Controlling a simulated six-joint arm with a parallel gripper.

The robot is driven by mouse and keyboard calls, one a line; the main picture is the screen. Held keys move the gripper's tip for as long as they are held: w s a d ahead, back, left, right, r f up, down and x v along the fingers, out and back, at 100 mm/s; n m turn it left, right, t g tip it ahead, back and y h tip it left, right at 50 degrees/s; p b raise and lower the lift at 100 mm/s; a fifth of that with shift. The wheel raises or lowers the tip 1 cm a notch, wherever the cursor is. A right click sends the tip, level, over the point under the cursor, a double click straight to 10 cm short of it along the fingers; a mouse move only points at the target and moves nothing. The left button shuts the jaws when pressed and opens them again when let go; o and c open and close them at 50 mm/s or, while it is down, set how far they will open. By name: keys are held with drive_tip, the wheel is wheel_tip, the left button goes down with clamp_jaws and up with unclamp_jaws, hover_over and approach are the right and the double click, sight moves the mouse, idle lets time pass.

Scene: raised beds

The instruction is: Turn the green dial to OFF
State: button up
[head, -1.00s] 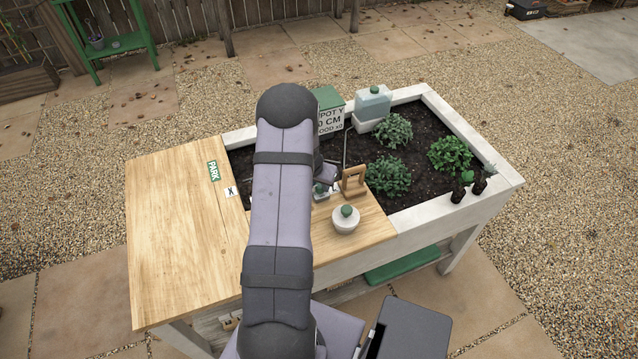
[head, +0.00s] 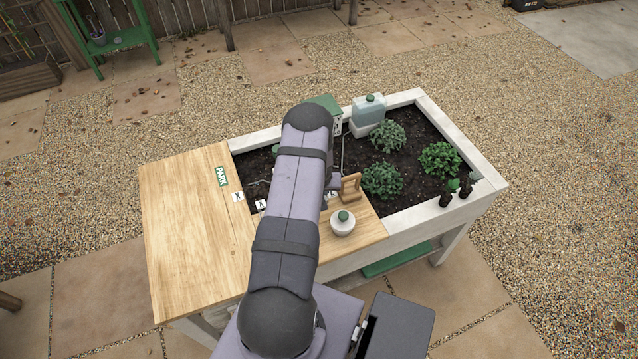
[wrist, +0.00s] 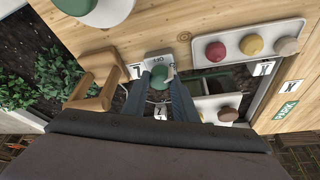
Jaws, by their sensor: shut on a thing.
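The green dial (wrist: 158,76) shows in the wrist view on a small pale plate (wrist: 158,58) at the edge of the wooden board. My gripper (wrist: 158,80) has its two dark fingers on either side of the dial and is shut on it. Markings on the plate are too small to read, so I cannot tell the dial's setting. In the head view my arm hides the dial and the gripper.
A wooden frame (wrist: 98,80) stands close beside the gripper. A white panel with red (wrist: 215,50), yellow (wrist: 251,45) and beige knobs lies on the other side, with a brown-red knob (wrist: 228,114) nearby. The left tabletop (head: 190,240) is clear.

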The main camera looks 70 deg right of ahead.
drive_tip(key=shift+d, duration=0.1)
idle(0.3)
drive_tip(key=o, duration=0.7)
drive_tip(key=shift+o, duration=0.2)
drive_tip(key=shift+r, duration=0.1)
drive_tip(key=shift+b+v, duration=0.3)
drive_tip(key=shift+v, duration=3.3)
drive_tip(key=shift+o, duration=0.2)
